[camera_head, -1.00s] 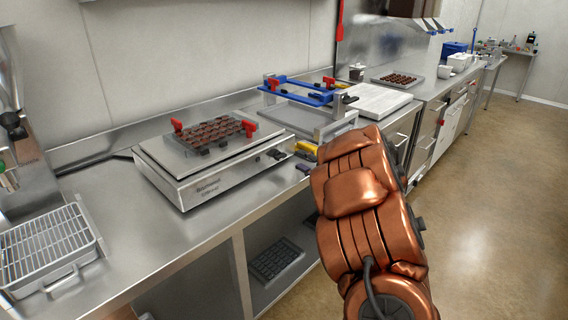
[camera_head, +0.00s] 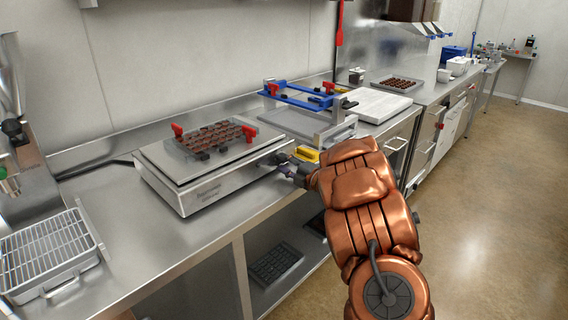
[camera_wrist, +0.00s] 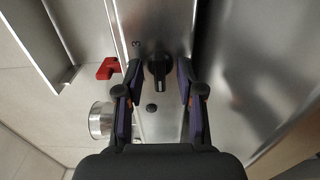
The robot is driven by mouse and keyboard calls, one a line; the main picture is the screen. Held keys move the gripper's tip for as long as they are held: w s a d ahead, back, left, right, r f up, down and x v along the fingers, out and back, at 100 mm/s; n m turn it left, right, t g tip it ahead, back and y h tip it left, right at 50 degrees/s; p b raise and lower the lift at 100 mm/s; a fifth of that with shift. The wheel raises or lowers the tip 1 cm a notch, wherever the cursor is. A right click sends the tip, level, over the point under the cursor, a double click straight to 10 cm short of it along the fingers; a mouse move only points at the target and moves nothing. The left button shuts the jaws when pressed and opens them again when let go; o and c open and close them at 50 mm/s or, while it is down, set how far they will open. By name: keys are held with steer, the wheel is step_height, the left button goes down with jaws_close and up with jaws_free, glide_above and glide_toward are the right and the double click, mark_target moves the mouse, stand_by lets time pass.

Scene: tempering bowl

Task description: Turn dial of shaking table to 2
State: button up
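The shaking table (camera_head: 212,192) is a flat silver box on the steel counter, with a mould of chocolates (camera_head: 215,136) clamped on top. In the wrist view its black dial (camera_wrist: 158,72) sits on the steel front panel, its grip bar pointing toward the bottom of the picture. My gripper (camera_wrist: 156,88) is open, with one finger on each side of the dial and gaps showing on both sides. In the head view my gripper (camera_head: 288,165) is at the table's right front end, and the dial is hidden there.
A small black button (camera_wrist: 151,107) is near the dial. A red clamp (camera_wrist: 109,68) is on the table top. A blue-framed stand (camera_head: 300,95) and a yellow item (camera_head: 306,154) are close to my gripper. A wire-rack tray (camera_head: 48,250) is at the left.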

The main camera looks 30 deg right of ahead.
jaws_close()
stand_by(0.3)
steer(key=shift+a, duration=0.1)
stand_by(0.4)
steer(key=m+p, duration=0.1)
steer(key=m, duration=0.3)
steer(key=shift+r, duration=0.15)
steer(key=m+p, duration=0.3)
steer(key=m, duration=0.1)
steer(key=shift+r+m, duration=0.1)
steer(key=shift+m, duration=0.2)
steer(key=m+p, duration=0.3)
steer(key=m, duration=0.1)
steer(key=shift+w+r, duration=0.1)
steer(key=shift+m+p, duration=1.5)
steer(key=shift+m, duration=1)
